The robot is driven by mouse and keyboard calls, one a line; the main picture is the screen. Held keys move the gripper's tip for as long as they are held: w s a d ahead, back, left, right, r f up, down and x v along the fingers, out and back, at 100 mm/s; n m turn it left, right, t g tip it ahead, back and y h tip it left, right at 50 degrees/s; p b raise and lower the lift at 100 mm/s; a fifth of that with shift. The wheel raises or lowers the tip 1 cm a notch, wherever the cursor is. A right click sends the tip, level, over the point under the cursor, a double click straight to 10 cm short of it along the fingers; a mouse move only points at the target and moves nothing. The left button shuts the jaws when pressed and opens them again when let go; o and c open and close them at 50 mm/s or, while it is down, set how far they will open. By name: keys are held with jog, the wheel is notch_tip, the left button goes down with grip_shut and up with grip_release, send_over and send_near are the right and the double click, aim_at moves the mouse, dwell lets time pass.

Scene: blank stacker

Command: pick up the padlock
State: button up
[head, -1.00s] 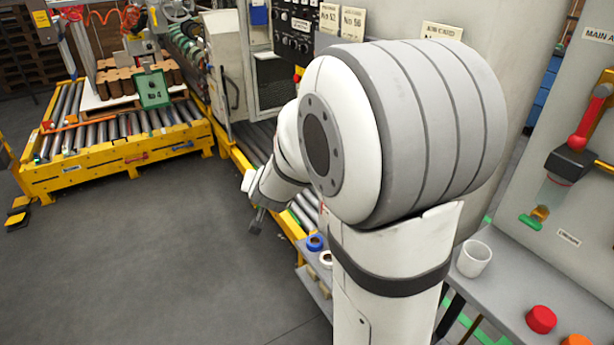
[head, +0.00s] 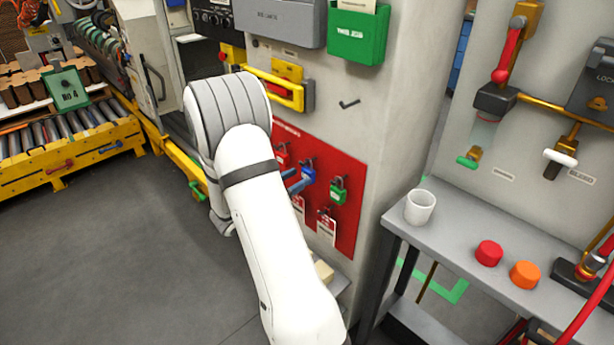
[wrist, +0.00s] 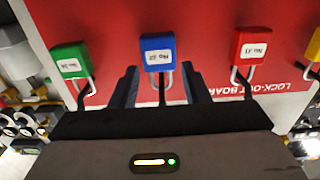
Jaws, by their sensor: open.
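Several padlocks hang on the red lock-out board. A blue padlock (wrist: 158,52) is at the middle of the wrist view, with a green one (wrist: 70,63) to its left and a red one (wrist: 250,48) to its right. My gripper (wrist: 159,72) is open, with one dark finger on each side of the blue padlock's shackle; I cannot tell whether they touch it. In the head view the blue padlock (head: 308,176) and green padlock (head: 338,194) show right of my arm, which largely hides my gripper.
The red board (head: 349,226) also holds hanging tags (head: 326,230). A grey bench (head: 450,240) at right carries a white cup (head: 419,207), a red button (head: 489,253) and an orange button (head: 525,274). A yellow-framed conveyor (head: 75,160) stands at left. Open floor lies in front.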

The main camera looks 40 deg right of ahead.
aim_at(306, 172)
jog(key=d, duration=0.4)
jog(key=shift+r, duration=0.35)
jog(key=shift+w+d, duration=0.15)
jog(key=shift+d, duration=0.3)
jog(key=shift+c, duration=0.4)
jog(key=c, duration=0.6)
jog(key=shift+r, duration=0.1)
jog(key=shift+r, duration=0.55)
jog(key=s+a, duration=0.1)
jog(key=a, duration=1.7)
jog(key=shift+s+p, duration=0.2)
jog(key=shift+p, duration=0.1)
